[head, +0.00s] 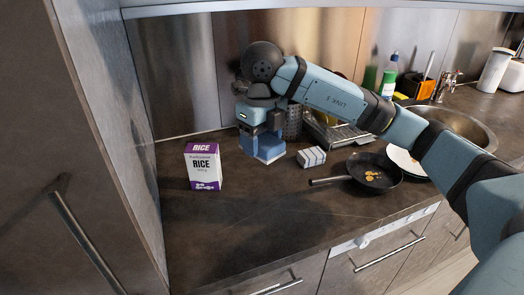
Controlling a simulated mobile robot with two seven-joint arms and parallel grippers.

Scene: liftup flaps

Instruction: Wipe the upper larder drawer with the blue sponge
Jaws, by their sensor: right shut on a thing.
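The blue sponge (264,150) is at the back of the dark counter, low between the fingers of my right gripper (262,138). My right gripper points down and is shut on the sponge. I cannot tell whether the sponge still touches the counter. The tall larder front (60,110) fills the left side, with a long metal handle (85,240) low on it. I cannot make out which part is the upper drawer. My left gripper is not in view.
A rice box (202,167) stands left of the sponge. A striped block (311,157), a frying pan (374,172) and a white plate (402,161) are to its right. Bottles (389,77) and a sink (470,128) are farther right. The counter's front left (240,230) is clear.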

